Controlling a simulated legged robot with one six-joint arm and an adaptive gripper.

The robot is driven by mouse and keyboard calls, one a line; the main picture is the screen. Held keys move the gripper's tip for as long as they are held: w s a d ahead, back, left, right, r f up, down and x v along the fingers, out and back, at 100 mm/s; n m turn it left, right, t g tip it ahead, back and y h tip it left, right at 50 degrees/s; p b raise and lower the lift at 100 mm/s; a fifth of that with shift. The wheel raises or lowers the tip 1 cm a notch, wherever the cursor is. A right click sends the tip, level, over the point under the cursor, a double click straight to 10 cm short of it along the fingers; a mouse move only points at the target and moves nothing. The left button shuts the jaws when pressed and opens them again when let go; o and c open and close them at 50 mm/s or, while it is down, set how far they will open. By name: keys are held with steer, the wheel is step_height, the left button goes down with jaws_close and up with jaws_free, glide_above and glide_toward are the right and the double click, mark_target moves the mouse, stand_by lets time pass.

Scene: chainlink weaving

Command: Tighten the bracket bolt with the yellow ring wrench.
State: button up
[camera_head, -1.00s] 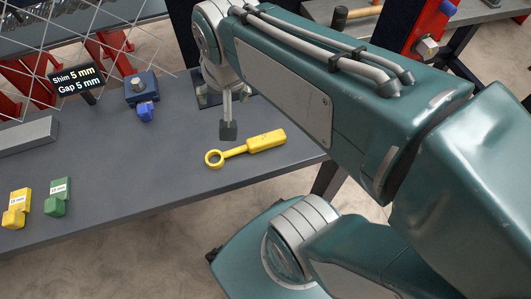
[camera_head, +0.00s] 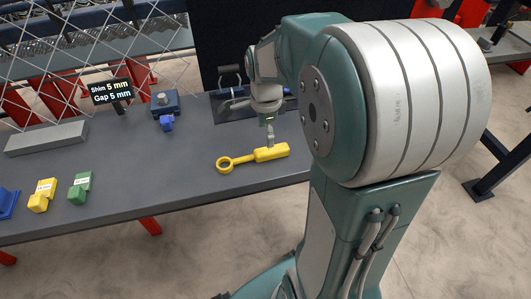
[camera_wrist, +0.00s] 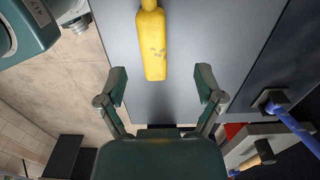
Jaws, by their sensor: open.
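The yellow ring wrench (camera_head: 264,154) lies flat on the grey bench (camera_head: 140,195), its ring end to the left and its thick handle to the right. In the wrist view, the handle (camera_wrist: 152,45) runs down from the top edge and ends ahead of the palm; the ring is out of view. My gripper (camera_head: 270,140) is above the handle in the head view. The wrist view shows my gripper (camera_wrist: 160,72) open, with the fingers apart on either side of the handle line and not touching it. A dark blue block with a grey bolt-like top (camera_head: 162,99) stands farther back; I cannot tell whether this is the bracket bolt.
A sign (camera_head: 112,91) reads "Shim 5 mm, Gap 5 mm". A grey bar (camera_head: 46,138) lies at the left. Yellow (camera_head: 42,195), green (camera_head: 81,188) and blue (camera_head: 8,203) blocks sit near the front edge. Wire mesh (camera_head: 95,45) stands behind. The bench between blocks and wrench is clear.

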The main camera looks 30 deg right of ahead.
mark_target(266, 150)
steer(key=shift+s+a+f, duration=0.15)
steer(key=shift+s+f, duration=0.05)
steer(key=shift+f, duration=1.4)
steer(key=shift+s+a+f, duration=0.1)
steer(key=shift+s+f, duration=0.05)
steer(key=shift+f, duration=1.4)
jaws_close()
